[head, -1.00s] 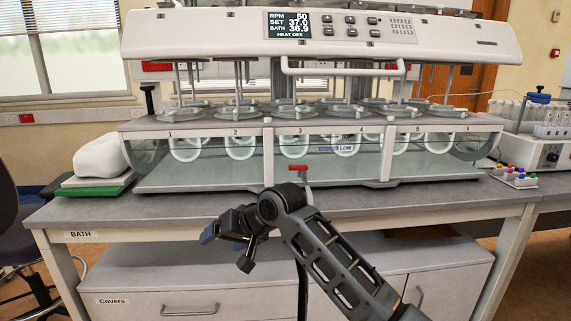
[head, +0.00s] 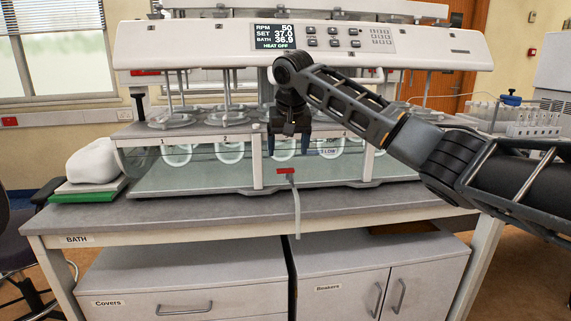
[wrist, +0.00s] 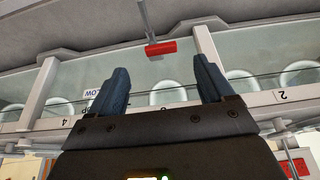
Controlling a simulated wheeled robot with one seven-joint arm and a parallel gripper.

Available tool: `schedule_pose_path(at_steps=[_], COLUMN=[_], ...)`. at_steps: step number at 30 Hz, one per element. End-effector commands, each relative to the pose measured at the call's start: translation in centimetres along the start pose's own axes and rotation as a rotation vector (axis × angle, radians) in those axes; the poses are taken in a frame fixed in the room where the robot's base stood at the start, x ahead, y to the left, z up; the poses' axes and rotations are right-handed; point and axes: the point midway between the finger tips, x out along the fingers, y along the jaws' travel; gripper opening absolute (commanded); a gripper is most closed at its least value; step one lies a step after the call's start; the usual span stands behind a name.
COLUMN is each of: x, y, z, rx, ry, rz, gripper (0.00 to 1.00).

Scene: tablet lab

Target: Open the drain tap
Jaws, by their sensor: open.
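The drain tap has a red handle (head: 286,171) at the front base of the water bath (head: 190,182). Its grey drain tube (head: 297,210) hangs down over the bench's front edge. My gripper (head: 288,152) is above the red handle in the head view, fingers pointing down, apart from it. In the wrist view the red handle (wrist: 160,48) lies beyond and between the two dark blue fingers (wrist: 162,76), which are spread apart and empty. The tube (wrist: 145,18) runs up from the handle to the top edge there.
The bath's control panel (head: 340,40) overhangs above my arm. A white bundle on a green tray (head: 85,196) sits at the left bench end. Tube racks (head: 530,125) stand at the right. The bench strip (head: 140,211) before the bath is clear.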

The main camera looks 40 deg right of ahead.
Motion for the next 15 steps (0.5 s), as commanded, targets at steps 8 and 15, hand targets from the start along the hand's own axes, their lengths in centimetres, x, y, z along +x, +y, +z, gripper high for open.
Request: schedule_pose_path(at_steps=[8, 15], x=[4.3, 6.5], y=[0.0, -0.1], z=[0.1, 0.1], rx=[0.001, -0.001], ry=[-0.001, 0.001], rz=[-0.001, -0.002], gripper=[0.81, 0.81])
